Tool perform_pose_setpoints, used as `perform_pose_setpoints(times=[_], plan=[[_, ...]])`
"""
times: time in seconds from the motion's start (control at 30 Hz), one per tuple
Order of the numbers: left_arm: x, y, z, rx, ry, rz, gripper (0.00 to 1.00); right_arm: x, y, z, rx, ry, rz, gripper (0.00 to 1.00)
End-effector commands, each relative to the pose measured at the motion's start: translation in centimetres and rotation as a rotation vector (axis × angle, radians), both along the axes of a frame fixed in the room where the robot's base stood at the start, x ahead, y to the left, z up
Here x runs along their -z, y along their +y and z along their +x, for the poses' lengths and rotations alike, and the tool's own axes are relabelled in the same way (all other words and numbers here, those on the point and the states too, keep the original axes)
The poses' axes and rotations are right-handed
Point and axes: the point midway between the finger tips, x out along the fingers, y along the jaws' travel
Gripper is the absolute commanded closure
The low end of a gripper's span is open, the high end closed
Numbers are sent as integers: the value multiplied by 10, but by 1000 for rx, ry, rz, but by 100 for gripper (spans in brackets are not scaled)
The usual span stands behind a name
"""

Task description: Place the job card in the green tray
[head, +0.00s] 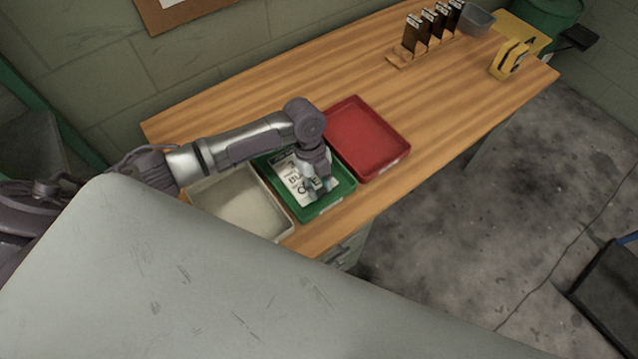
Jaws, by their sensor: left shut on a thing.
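The green tray (325,206) sits on the wooden bench between a red tray and a pale tray. The job card (289,180) is a white card with dark print, tilted in the picture, over the inside of the green tray. My left gripper (317,190) reaches down over the green tray and is shut on the card near its right edge. The gripper and wrist hide part of the card. I cannot tell whether the card touches the tray floor. My right gripper is not in view.
The red tray (368,138) is right of the green one, the pale tray (240,203) left. Dark upright items (431,28) in a wooden holder, a grey bin (476,20) and a yellow object (509,60) stand at the far end. The bench's middle is clear.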

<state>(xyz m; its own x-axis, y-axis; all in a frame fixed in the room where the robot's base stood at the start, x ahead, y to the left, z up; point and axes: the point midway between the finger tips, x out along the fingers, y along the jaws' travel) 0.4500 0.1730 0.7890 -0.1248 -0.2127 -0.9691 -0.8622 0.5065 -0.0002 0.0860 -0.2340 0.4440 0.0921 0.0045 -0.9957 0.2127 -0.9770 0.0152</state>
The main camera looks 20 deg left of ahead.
Motion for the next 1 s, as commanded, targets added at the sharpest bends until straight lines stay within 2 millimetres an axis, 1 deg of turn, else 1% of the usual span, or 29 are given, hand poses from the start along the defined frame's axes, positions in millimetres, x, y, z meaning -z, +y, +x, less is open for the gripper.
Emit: perform_pose_setpoints(times=[0.33, 0.37, 0.5, 0.8, 0.87, 0.93, 1.0], plan=[[4, 0, 0, 1, 0, 0, 93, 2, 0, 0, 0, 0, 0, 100], [4, 0, 0, 1, 0, 0, 66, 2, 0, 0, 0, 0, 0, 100], [4, 0, 0, 1, 0, 0, 43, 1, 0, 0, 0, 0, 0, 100], [2, 0, 0, 0, 0, 0, 42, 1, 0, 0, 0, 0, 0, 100], [-1, 0, 0, 1, 0, 0, 42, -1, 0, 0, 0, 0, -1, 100], [-6, 2, 2, 0, -2, 1, 42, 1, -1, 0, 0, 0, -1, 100], [-17, 4, 3, 0, -4, 0, 42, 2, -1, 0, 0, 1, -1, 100]])
